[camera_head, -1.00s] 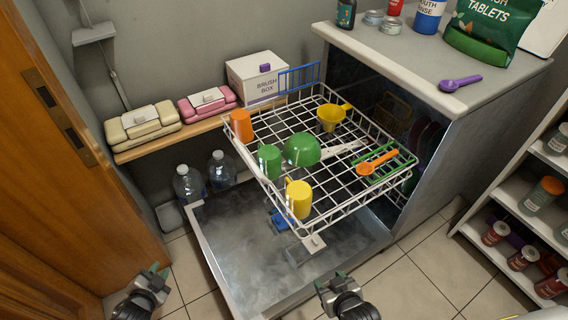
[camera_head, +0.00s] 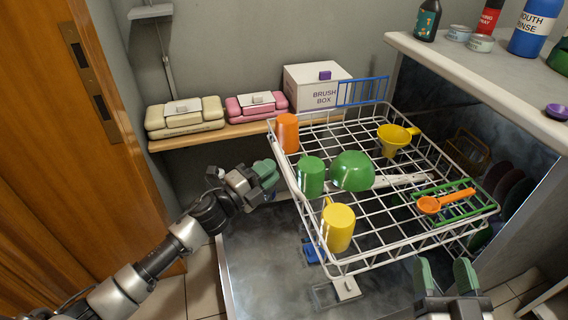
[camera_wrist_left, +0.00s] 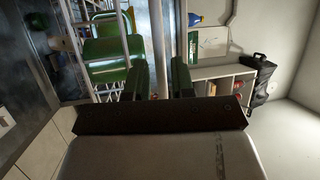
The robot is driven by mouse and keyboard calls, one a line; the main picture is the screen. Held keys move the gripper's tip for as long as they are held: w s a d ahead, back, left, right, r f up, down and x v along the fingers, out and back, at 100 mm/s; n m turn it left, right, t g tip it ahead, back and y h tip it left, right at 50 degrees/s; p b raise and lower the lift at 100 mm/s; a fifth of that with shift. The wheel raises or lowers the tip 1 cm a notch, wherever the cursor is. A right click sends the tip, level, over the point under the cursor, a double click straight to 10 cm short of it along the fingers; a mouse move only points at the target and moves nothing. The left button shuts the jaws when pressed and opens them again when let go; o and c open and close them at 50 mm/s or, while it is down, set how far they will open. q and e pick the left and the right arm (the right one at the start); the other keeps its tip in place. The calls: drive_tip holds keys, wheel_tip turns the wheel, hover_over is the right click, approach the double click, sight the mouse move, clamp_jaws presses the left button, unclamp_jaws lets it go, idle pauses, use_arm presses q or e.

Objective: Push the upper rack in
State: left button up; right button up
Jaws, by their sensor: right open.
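The upper rack (camera_head: 380,220) is a white wire basket, pulled out from the dishwasher over its lowered door (camera_head: 262,255). It holds an orange cup (camera_head: 287,133), a green cup (camera_head: 311,177), a green bowl (camera_head: 352,171), a yellow mug (camera_head: 338,228), a yellow funnel (camera_head: 394,139) and an orange spoon (camera_head: 430,205). My left gripper (camera_head: 265,172) is close to the rack's left rim; touching cannot be told. In the left wrist view its fingers (camera_wrist_left: 159,82) stand apart, with a pale bar showing between them. My right gripper (camera_head: 448,275) is open and empty in front of the rack's near right side.
A wooden shelf (camera_head: 235,131) behind holds a cream case (camera_head: 186,118), a pink case (camera_head: 257,105) and a white brush box (camera_head: 318,87). The counter (camera_head: 480,75) with bottles and tins overhangs the dishwasher at right. A wooden door (camera_head: 75,170) stands at left.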

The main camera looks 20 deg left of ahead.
sight(282, 160)
use_arm(q)
drive_tip(key=shift+x, duration=2.2)
use_arm(e)
drive_tip(key=shift+s+a+r+t, duration=0.1)
drive_tip(key=shift+s+r+t, duration=0.05)
drive_tip(key=shift+r+t, duration=0.6)
use_arm(q)
drive_tip(key=shift+c, duration=0.3)
clamp_jaws()
